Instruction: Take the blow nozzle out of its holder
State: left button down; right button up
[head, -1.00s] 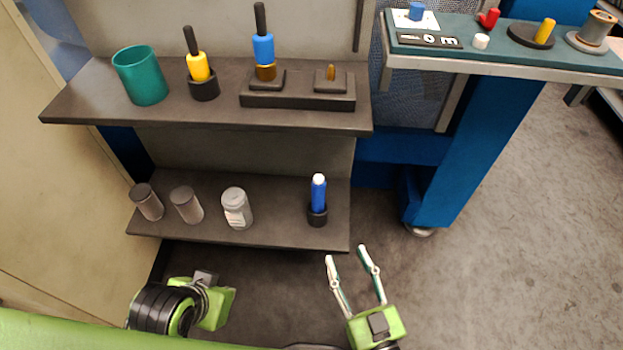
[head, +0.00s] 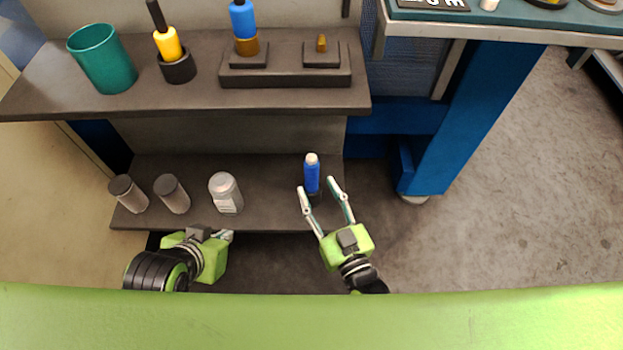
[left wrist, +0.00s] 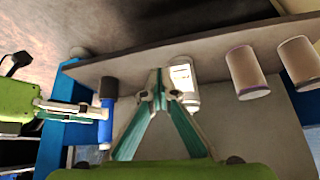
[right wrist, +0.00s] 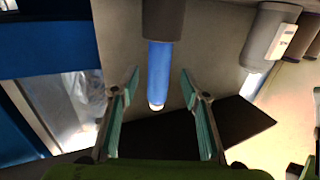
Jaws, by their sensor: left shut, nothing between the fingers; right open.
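The blow nozzle (head: 312,178) is a blue cylinder with a pale tip. It stands upright in a dark holder (right wrist: 163,20) at the right end of the lower shelf. My right gripper (head: 318,186) is open, with a finger on each side of the nozzle. In the right wrist view the nozzle (right wrist: 159,72) lies between the spread fingertips (right wrist: 160,82), with gaps on both sides. The nozzle also shows in the left wrist view (left wrist: 105,122), beside my right gripper. My left gripper (head: 229,236) is shut and empty at the front of the lower shelf, near the grey-white jar.
On the lower shelf (head: 265,215) stand a grey-white jar (head: 225,192) and two grey cylinders (head: 172,193). The upper shelf (head: 200,101) overhangs behind, with a teal cup (head: 102,58) and tools. A blue bench leg (head: 470,120) stands at the right.

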aim_at(314, 181)
jog(key=b+x, duration=0.1)
jog(key=x, duration=0.3)
jog(key=shift+w+r, duration=0.15)
jog(key=shift+w, duration=0.15)
jog(key=shift+w+a, duration=0.15)
jog(key=shift+w, duration=0.1)
pick_arm(q)
jog(key=w+d+r+t, duration=0.2)
jog(key=w+r+t, duration=0.1)
jog(key=w, duration=0.3)
jog(key=shift+w+r+h, duration=0.2)
jog(key=shift+r+h, duration=0.2)
jog(key=shift+r, duration=0.25)
pick_arm(e)
jog(key=shift+r, duration=0.1)
grip_shut()
